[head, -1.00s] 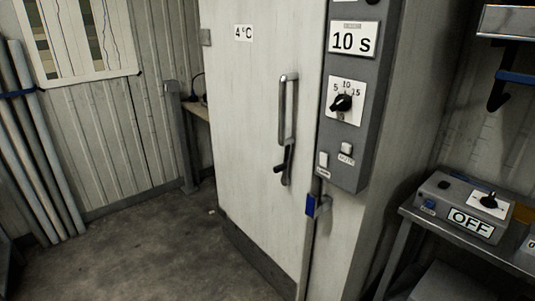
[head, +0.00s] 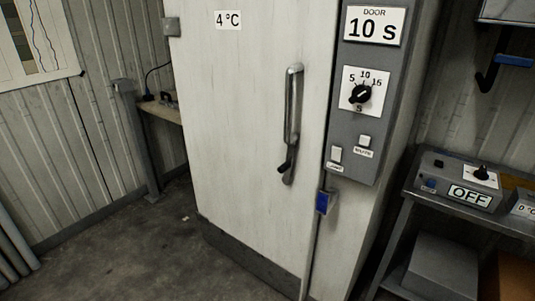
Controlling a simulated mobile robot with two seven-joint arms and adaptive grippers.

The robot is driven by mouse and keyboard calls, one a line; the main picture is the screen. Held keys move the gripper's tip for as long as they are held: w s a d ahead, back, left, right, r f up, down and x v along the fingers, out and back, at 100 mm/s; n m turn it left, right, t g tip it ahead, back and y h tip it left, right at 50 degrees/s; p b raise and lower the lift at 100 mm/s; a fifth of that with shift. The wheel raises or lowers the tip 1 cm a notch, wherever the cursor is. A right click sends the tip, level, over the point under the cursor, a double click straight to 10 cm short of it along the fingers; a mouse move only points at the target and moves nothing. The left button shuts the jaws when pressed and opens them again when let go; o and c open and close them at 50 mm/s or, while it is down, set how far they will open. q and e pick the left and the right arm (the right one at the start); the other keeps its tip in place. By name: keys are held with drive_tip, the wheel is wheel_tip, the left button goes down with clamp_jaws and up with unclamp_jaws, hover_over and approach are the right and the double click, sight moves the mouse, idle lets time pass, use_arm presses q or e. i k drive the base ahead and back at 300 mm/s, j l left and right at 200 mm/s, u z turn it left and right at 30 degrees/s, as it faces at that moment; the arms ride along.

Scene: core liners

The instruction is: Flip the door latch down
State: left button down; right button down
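A tall pale door (head: 240,130) with a "4 °C" label stands in the middle of the head view and looks closed. A vertical metal handle (head: 293,105) is mounted near its right edge. A dark lever (head: 286,166) juts out at the handle's lower end. Below it, at the door's right edge, is a small latch with a blue part (head: 323,202); its exact position is hard to tell at this size. Neither of my grippers shows in the head view.
A grey control panel (head: 346,130) with a "DOOR 10 s" sign, a dial and buttons is right of the door. A metal table (head: 408,194) with an "OFF" box (head: 462,184) stands at the right. Open floor (head: 130,255) lies at the left front. Pipes (head: 12,250) lean at far left.

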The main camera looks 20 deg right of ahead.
sight(286, 168)
drive_tip(key=i+j, duration=0.15)
drive_tip(key=j, duration=0.2)
drive_tip(key=i+j+z, duration=0.1)
drive_tip(key=j, duration=0.25)
drive_tip(key=i+j, duration=0.15)
drive_tip(key=j, duration=0.25)
drive_tip(key=i+j+z, duration=0.1)
drive_tip(key=j, duration=0.25)
